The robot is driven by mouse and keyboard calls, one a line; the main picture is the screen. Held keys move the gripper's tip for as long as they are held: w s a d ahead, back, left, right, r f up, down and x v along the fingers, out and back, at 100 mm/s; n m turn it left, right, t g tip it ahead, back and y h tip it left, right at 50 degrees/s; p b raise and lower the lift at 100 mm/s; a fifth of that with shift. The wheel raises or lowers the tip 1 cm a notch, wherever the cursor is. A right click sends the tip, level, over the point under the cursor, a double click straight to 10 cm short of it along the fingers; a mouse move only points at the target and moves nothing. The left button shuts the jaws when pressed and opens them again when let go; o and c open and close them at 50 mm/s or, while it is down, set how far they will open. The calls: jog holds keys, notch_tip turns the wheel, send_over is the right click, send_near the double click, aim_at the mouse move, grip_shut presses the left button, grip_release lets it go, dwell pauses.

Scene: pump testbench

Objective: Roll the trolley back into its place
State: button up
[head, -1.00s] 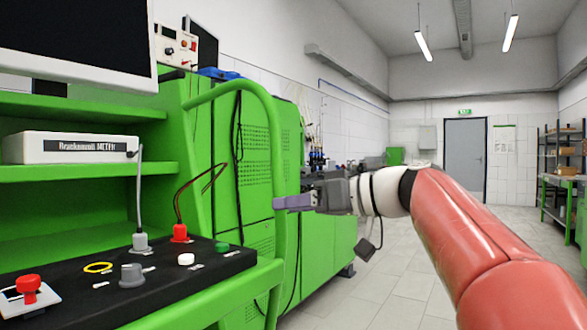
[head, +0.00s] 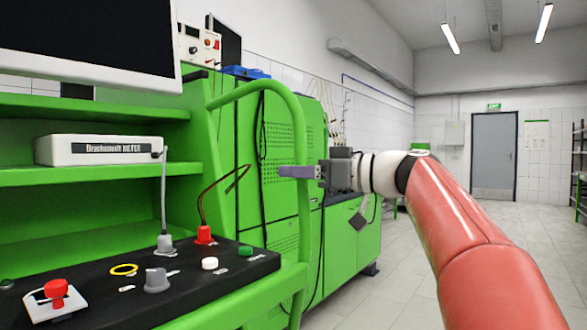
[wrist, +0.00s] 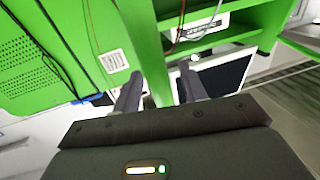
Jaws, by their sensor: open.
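The green trolley (head: 215,309) stands at the left in the head view, with a black panel top, shelves and a curved green tube handle (head: 299,125) at its right end. My gripper (head: 297,172) is at the upright part of this handle, its grey-violet fingers crossing it in the picture. In the wrist view my gripper (wrist: 158,92) is open, with a finger on each side of a green upright bar (wrist: 143,45), seemingly the handle. Whether either finger touches the bar, I cannot tell. The trolley's wheels are out of view.
A monitor (head: 95,40) and a white meter box (head: 100,150) are on the trolley; its panel carries knobs and cables. Green cabinets (head: 345,240) stand behind the handle along the wall. Open tiled floor (head: 400,270) lies to the right, towards a grey door (head: 493,155).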

jog(key=shift+x, duration=0.8)
grip_shut()
